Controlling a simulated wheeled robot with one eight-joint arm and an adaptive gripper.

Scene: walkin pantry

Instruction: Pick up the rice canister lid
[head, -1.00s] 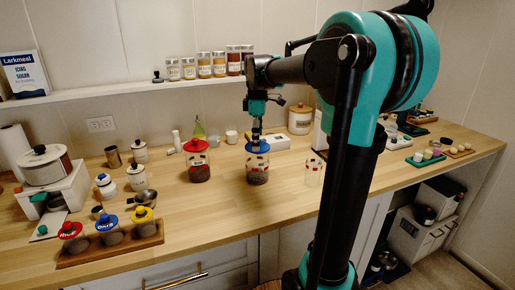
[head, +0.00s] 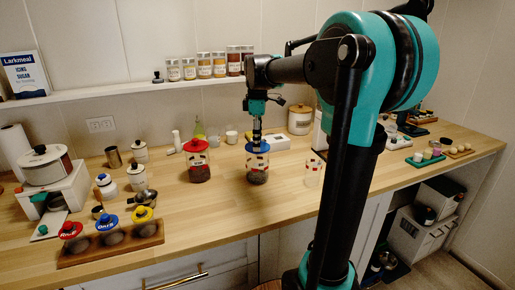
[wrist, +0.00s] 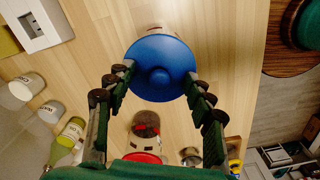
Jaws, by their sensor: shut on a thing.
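A round blue lid with a central knob (wrist: 160,68) sits on a clear glass canister (head: 257,174) with dark contents. The lid also shows in the head view (head: 265,147), partly hidden by my gripper. The canister's label is too small to read with certainty. My gripper (wrist: 160,92) comes down from above, with its fingers on both sides of the lid's rim, shut on it. In the head view my gripper (head: 257,137) is upright over the canister. I see no clear gap between lid and canister.
A red-lidded canister (head: 198,168) stands close on the left and an open glass jar (head: 313,174) on the right. A shelf (head: 130,91) with spice jars runs behind. The front counter middle is clear.

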